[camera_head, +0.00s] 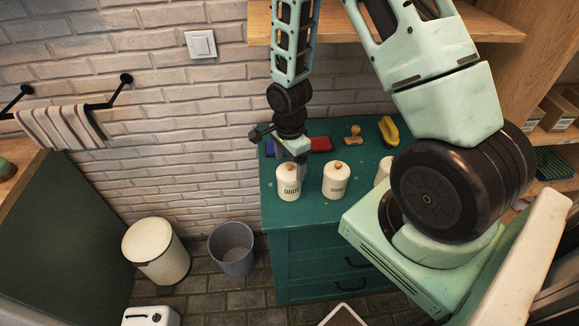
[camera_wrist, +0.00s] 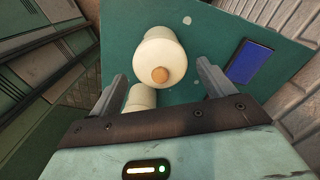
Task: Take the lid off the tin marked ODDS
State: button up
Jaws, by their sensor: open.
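The tin marked ODDS (camera_head: 289,187) is cream, with a lid and a small wooden knob, and stands upright at the left front of the green cabinet top (camera_head: 310,212). My gripper (camera_head: 298,158) is above it, open and apart from the lid. In the wrist view a cream tin with a round wooden knob (camera_wrist: 160,75) shows between and beyond the two fingers; it appears to be the ODDS tin, though its label is hidden there. Its lid (camera_wrist: 172,50) is on.
A second cream tin (camera_head: 336,182) stands just right of it, and a third (camera_head: 383,171) is partly hidden by my arm. Behind are a blue block (camera_head: 270,148), a red block (camera_head: 321,145), a wooden stamp-like piece (camera_head: 353,134) and a yellow-handled brush (camera_head: 389,130).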

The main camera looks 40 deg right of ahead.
jog(key=shift+f, duration=0.5)
jog(key=c, duration=1.1)
